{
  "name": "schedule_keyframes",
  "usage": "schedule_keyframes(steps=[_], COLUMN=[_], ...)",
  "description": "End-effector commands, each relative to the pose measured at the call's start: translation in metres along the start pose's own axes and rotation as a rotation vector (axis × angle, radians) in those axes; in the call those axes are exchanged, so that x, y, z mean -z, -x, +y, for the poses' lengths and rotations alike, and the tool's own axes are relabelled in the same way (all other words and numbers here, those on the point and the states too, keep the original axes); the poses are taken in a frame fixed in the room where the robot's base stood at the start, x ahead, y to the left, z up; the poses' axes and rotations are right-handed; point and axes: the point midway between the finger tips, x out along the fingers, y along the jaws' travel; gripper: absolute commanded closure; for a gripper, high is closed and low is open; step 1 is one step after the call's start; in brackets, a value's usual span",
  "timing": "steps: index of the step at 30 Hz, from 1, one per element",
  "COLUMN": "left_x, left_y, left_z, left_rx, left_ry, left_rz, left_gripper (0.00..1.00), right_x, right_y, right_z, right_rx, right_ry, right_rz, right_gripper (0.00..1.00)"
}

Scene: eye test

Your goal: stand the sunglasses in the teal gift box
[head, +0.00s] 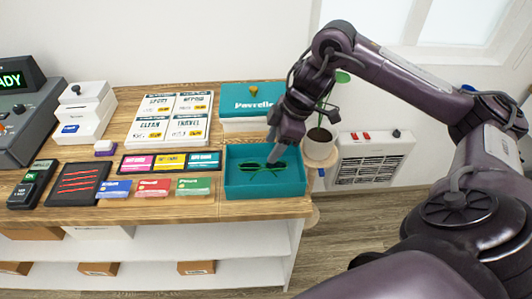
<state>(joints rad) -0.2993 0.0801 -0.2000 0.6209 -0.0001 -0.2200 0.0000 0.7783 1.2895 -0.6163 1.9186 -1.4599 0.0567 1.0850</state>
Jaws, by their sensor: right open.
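The teal gift box (264,191) stands open at the right end of the wooden counter. The dark sunglasses with green edges (262,167) are inside it, near the middle. They look low in the box, but I cannot tell whether they stand or lie flat. My right gripper (273,137) is open, pointing down over the box's back part, just above and behind the sunglasses. It appears empty and apart from them. My left gripper is not in view.
A potted plant (320,143) is close on the right. Coloured cards (153,187), a price board (170,119), a card terminal (33,185) and a register (25,110) fill the counter leftward.

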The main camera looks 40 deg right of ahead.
Motion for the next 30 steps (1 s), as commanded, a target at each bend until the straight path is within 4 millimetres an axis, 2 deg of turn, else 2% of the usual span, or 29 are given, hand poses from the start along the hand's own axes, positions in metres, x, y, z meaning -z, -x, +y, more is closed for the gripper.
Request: schedule_keyframes(steps=[1,3,9,30], left_x=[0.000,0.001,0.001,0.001], left_y=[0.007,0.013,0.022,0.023], left_z=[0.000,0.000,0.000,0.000], left_rx=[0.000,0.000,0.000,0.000], left_ry=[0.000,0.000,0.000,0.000], left_rz=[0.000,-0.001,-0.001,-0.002], left_gripper=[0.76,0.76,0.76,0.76], right_x=[0.001,0.001,0.001,0.000], right_y=[0.016,0.029,0.052,0.056], right_z=[0.001,0.001,0.000,0.000], right_rx=[-0.005,-0.004,-0.001,0.001], right_ry=[0.000,0.000,-0.001,0.000], right_rz=[-0.001,-0.001,-0.001,0.000], right_gripper=[0.48,0.48,0.48,0.48])
